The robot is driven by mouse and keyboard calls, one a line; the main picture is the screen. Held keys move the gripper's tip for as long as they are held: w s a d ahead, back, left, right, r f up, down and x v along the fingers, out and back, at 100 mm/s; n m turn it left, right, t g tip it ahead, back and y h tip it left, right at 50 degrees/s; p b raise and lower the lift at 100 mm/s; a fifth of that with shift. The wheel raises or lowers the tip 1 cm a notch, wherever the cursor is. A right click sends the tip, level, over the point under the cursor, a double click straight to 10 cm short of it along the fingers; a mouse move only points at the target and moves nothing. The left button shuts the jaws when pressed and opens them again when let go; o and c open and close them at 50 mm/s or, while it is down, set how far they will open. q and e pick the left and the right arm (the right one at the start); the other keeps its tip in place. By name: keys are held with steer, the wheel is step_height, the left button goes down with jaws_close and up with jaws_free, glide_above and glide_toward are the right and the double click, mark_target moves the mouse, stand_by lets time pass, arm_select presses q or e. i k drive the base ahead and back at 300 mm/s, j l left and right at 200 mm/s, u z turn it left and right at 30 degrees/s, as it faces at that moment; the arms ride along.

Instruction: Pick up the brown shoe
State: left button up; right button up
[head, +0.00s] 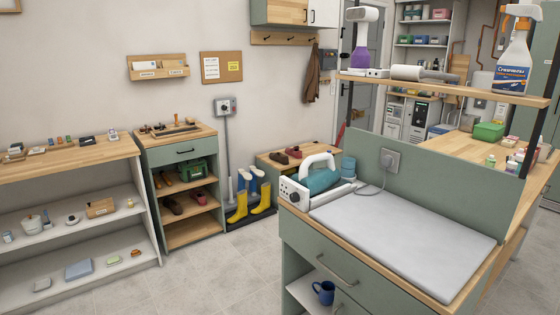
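Several brown shoes show in the head view. A dark brown shoe (173,206) lies on the middle shelf of the small green shoe cabinet, beside a reddish shoe (199,197). A pair of brown shoes (162,179) sits on the cabinet's upper shelf, left of a green box. A brown shoe (279,158) also lies on the wooden bench (270,167) at the back, next to a reddish one (294,152). I cannot tell which is the task's shoe. Neither of my grippers is in view.
A green counter with a grey pad (405,238) and a white and teal appliance (318,180) fills the right foreground. The shoe cabinet (178,142) stands against the wall, beside a white shelf unit (70,170). Yellow boots (238,206) stand right of it. Tiled floor (225,275) lies clear between.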

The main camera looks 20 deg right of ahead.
mark_target(284, 159)
steer(key=i+u, duration=0.25)
steer(key=i, duration=0.5)
steer(key=i+l+u, duration=0.25)
steer(key=i, duration=0.5)
steer(key=i+z, duration=0.15)
steer(key=i, duration=0.35)
steer(key=i+j+z, duration=0.2)
steer(key=i, duration=0.3)
steer(key=i+j+z, duration=0.15)
steer(key=i, duration=0.35)
steer(key=i+j+z, duration=0.15)
steer(key=i, duration=0.35)
steer(key=i+l+z, duration=0.3)
steer(key=z, duration=0.15)
steer(key=i+l+z, duration=0.1)
steer(key=i+z, duration=0.8)
steer(key=i+j+z, duration=0.3)
steer(key=i+z, duration=0.15)
steer(key=i+l+u, duration=0.25)
steer(key=i+u, duration=0.15)
steer(key=i, duration=0.15)
steer(key=i+l+u, duration=0.75)
steer(key=i+l, duration=0.25)
